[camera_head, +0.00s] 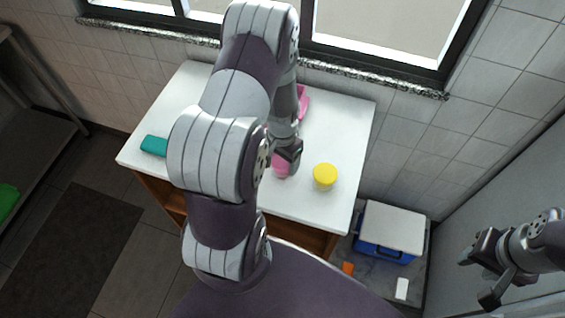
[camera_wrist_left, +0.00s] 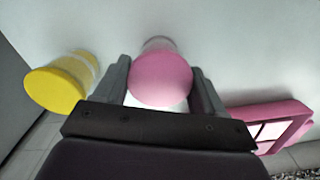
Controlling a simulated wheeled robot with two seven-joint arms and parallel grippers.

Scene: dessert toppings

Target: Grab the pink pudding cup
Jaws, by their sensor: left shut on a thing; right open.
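The pink pudding cup (camera_head: 281,166) stands on the white tabletop, partly hidden by my left gripper in the head view. In the left wrist view the pink cup (camera_wrist_left: 161,78) sits between the two fingers, with its round pink top facing the camera. My left gripper (camera_head: 290,152) is shut on it, one finger on each side. My right gripper (camera_head: 485,280) is open and empty, off to the right and away from the table.
A yellow cup (camera_head: 325,177) stands just right of the pink cup. A pink object (camera_head: 303,101) lies farther back on the white table (camera_head: 340,120), and a teal block (camera_head: 154,146) at its left. A blue cooler (camera_head: 388,247) with a white lid is on the floor.

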